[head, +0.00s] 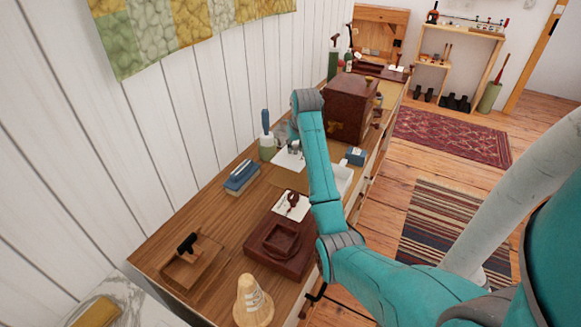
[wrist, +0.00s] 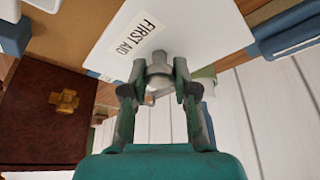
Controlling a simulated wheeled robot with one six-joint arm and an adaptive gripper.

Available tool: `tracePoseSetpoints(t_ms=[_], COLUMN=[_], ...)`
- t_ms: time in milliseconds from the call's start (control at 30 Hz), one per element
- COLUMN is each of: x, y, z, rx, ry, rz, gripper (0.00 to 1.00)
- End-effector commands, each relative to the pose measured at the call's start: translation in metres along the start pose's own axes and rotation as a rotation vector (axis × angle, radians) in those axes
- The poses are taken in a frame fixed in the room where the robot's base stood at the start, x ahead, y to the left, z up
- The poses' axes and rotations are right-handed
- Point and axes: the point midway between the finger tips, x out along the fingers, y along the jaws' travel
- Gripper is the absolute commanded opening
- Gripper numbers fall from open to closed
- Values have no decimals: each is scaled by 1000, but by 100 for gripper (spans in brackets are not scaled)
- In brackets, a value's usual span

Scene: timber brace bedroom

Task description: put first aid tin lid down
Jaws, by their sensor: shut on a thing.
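The first aid tin lid is a white plate with a FIRST AID label, filling the top middle of the wrist view (wrist: 205,28). My gripper (wrist: 158,80) is shut on the lid's small grey knob. In the head view the lid (head: 285,161) shows as a white sheet over the wooden dresser top, with my gripper (head: 292,146) at its far edge, partly behind my arm. I cannot tell whether the lid touches the dresser. A white open container (head: 343,181), perhaps the tin, stands just right of my arm, partly hidden by it.
A brown chest (head: 352,108) stands beyond my gripper. Nearer are a dark wooden tray (head: 276,262) and a wooden cone (head: 252,303). Bare dresser top shows around the block.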

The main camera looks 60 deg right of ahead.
Motion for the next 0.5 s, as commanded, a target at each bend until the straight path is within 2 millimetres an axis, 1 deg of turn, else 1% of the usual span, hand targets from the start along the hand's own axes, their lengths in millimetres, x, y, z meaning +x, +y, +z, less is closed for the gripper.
tracePoseSetpoints(t_ms=[33, 100, 333, 500], x=[8, 18, 43, 67], y=[0, 0, 0, 0], z=[4, 8, 18, 28], rx=[0, 0, 0, 0], ry=[-3, -3, -1, -2], rz=[0, 0, 0, 0], gripper=[0, 0, 0, 0])
